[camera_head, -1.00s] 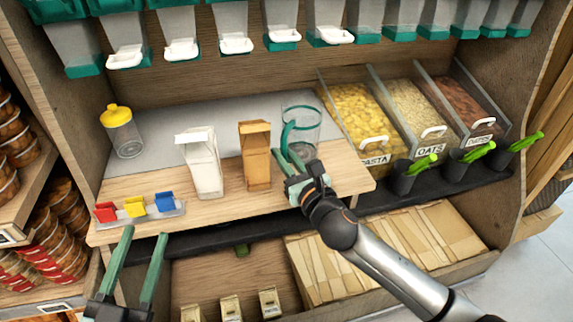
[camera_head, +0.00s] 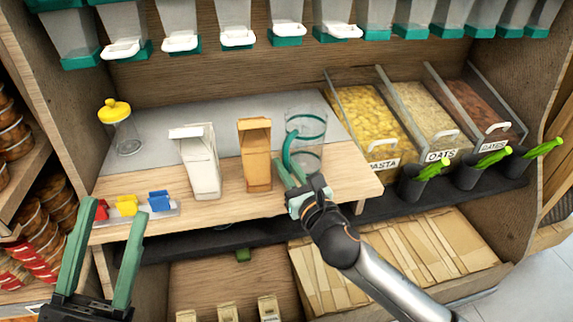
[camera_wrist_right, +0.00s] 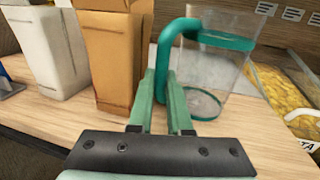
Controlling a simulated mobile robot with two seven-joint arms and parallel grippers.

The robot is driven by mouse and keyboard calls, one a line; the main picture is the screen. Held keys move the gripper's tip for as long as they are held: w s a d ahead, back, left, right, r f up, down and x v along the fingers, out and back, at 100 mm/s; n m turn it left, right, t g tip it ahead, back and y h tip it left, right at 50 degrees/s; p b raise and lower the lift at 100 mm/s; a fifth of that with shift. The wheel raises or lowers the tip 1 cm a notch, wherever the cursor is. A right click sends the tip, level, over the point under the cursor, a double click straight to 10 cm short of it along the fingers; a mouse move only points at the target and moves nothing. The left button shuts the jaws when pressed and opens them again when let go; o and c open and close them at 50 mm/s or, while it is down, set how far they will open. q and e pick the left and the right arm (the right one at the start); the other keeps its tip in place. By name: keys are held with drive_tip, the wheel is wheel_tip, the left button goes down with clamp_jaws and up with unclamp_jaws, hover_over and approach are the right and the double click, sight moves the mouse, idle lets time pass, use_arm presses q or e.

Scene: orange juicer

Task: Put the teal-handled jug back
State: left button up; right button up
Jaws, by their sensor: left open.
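The clear jug (camera_head: 308,130) with a teal rim and teal handle is upright at the right part of the wooden counter, just right of the orange-brown carton. It also shows in the right wrist view (camera_wrist_right: 215,75). My right gripper (camera_head: 288,170) reaches it from the front. In the right wrist view, the fingers (camera_wrist_right: 163,95) are close together with the teal handle between them. Whether the jug's base touches the counter is hard to tell. My left gripper (camera_head: 104,232) is open and empty, in front of the counter's left end.
A white carton (camera_head: 200,165) and an orange-brown carton (camera_head: 255,158) stand left of the jug. A yellow-lidded jar (camera_head: 121,130) and coloured clips (camera_head: 127,205) are further left. Pasta (camera_head: 370,115), oats and dates bins stand right. Dispensers (camera_head: 235,30) hang above.

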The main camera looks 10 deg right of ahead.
drive_tip(key=shift+o, duration=0.9)
drive_tip(key=shift+r, duration=0.2)
drive_tip(key=p+v, duration=0.1)
drive_tip(key=v, duration=0.4)
drive_tip(key=shift+s+d, duration=0.15)
drive_tip(key=shift+s, duration=0.2)
drive_tip(key=s+a+r+m+y, duration=0.1)
drive_tip(key=s+r+m+y, duration=0.25)
drive_tip(key=s+m, duration=0.45)
use_arm(q)
drive_tip(key=w+n+y, duration=0.1)
drive_tip(key=w+f+n+y, duration=0.1)
drive_tip(key=y, duration=0.1)
drive_tip(key=shift+a+f+p, duration=0.1)
drive_tip(key=shift+a+p, duration=0.1)
drive_tip(key=shift+p, duration=0.15)
use_arm(e)
drive_tip(key=s+d+r+m+t+y, duration=0.1)
drive_tip(key=s+r+m, duration=0.3)
drive_tip(key=m, duration=0.6)
drive_tip(key=s+d+r+m+t+y, duration=0.2)
drive_tip(key=s+r+m+t+y, duration=0.2)
drive_tip(key=r+m, duration=0.3)
drive_tip(key=s+m, duration=0.1)
drive_tip(key=m, duration=0.2)
drive_tip(key=shift+r, duration=0.2)
